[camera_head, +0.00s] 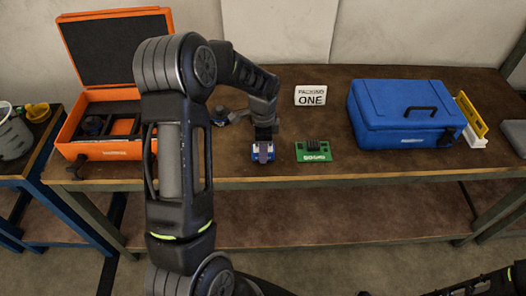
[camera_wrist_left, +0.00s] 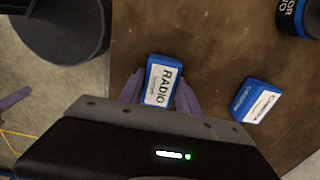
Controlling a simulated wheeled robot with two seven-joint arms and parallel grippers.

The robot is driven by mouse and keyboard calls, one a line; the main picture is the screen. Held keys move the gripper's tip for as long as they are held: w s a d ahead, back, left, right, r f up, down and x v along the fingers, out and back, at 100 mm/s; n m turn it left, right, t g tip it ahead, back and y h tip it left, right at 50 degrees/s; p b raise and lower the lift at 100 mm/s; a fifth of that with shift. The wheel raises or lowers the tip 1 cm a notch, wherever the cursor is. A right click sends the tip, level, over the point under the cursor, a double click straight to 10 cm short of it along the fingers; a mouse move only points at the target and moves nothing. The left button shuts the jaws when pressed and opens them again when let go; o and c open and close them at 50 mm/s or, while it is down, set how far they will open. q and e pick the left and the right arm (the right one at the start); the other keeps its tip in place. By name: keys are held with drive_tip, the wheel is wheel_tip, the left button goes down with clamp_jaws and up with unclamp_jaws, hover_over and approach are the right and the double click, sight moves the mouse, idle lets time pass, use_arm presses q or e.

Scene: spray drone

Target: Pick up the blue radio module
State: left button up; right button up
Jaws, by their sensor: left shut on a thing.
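The blue radio module (camera_wrist_left: 163,76), with a white label reading RADIO, sits between the purple fingers of my left gripper (camera_wrist_left: 160,92) in the left wrist view. The fingers are shut on its two sides. In the head view my left gripper (camera_head: 263,150) points down at the bench near its front edge, over blue-and-white module parts (camera_head: 256,155) that the finger partly hides. I cannot tell whether the radio module is clear of the bench top. My right gripper is out of view.
Another blue labelled module (camera_wrist_left: 254,101) lies close by, and a dark and blue cylinder (camera_wrist_left: 298,14) is beyond it.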

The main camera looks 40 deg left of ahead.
use_arm(q)
clamp_jaws()
wheel_tip(320, 180, up, 10)
drive_tip(key=shift+b, duration=0.75)
